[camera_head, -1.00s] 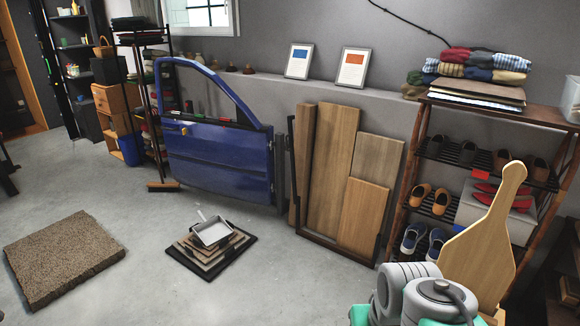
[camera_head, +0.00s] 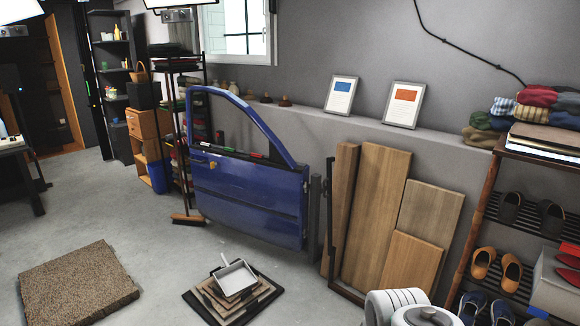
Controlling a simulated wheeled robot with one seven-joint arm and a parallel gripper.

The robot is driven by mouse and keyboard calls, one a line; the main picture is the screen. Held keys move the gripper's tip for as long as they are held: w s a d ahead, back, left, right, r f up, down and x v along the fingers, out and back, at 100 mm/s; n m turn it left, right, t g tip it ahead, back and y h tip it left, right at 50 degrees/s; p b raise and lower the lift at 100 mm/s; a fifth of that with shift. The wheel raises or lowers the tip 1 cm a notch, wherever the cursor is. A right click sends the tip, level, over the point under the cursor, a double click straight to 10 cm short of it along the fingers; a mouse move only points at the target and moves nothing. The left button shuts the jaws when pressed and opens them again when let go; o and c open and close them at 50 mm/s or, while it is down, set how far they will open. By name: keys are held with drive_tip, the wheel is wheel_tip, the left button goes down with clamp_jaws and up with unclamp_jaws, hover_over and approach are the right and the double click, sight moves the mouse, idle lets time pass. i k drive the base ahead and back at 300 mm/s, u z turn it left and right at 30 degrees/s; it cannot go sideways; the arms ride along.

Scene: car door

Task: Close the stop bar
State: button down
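A blue car door (camera_head: 245,198) with an open window frame stands upright near the grey wall, left of the wooden boards. A small yellowish mark shows near its left end, and red and green items show along its window sill. A dark upright post (camera_head: 315,212) stands by the door's right edge. I cannot make out a separate stop bar; it may be too small or hidden. My gripper is out of view; only pale rounded parts of my arm show at the bottom edge.
Stacked trays with a dustpan (camera_head: 235,278) lie on the floor before the door. A brown mat (camera_head: 78,282) lies left. A broom (camera_head: 188,219) touches the door's left side. Boards (camera_head: 375,215) and a shoe rack (camera_head: 477,228) stand right. Floor between mat and door is clear.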

sight(329, 179)
drive_tip(key=i, duration=3.6)
drive_tip(key=u, duration=1.85)
